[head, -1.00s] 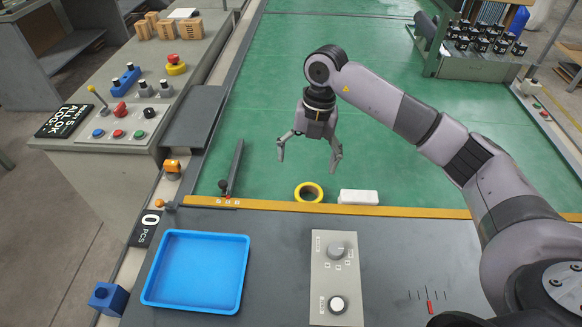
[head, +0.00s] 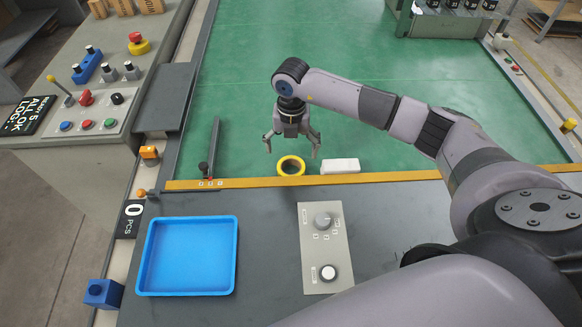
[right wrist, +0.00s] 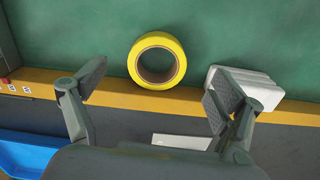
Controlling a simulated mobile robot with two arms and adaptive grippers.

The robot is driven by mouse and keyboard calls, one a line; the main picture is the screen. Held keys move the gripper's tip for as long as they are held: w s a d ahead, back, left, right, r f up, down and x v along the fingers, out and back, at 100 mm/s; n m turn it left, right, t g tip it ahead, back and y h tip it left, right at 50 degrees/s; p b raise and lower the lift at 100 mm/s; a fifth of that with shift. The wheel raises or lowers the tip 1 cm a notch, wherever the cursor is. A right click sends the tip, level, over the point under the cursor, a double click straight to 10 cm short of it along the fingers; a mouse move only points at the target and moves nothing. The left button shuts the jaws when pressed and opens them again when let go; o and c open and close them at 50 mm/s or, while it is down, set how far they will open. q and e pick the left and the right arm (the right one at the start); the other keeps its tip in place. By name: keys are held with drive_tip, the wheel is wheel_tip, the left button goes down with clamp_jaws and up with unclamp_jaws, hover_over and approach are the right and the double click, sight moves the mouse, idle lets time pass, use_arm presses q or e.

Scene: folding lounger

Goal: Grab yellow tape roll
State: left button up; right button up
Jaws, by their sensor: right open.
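The yellow tape roll (head: 291,166) lies flat on the green conveyor surface, just beyond the yellow edge strip. It also shows in the right wrist view (right wrist: 157,42), ahead of the fingers and roughly centred between them. My right gripper (head: 291,148) is open and empty, pointing down above the roll; in the right wrist view its two fingers (right wrist: 155,95) are spread apart. They do not touch the roll. My left gripper is not in view.
A white block (head: 340,165) lies close to the right of the roll. A blue tray (head: 187,291) and a grey knob panel (head: 326,255) are on the near dark table.

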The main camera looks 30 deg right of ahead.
drive_tip(key=f, duration=0.1)
drive_tip(key=f+p, duration=0.1)
drive_tip(key=f, duration=0.1)
drive_tip(key=s+f, duration=0.1)
drive_tip(key=shift+a+f, duration=0.2)
drive_tip(key=shift+a, duration=0.05)
drive_tip(key=shift+w+f, duration=0.1)
drive_tip(key=shift+f, duration=0.3)
drive_tip(key=c, duration=1.2)
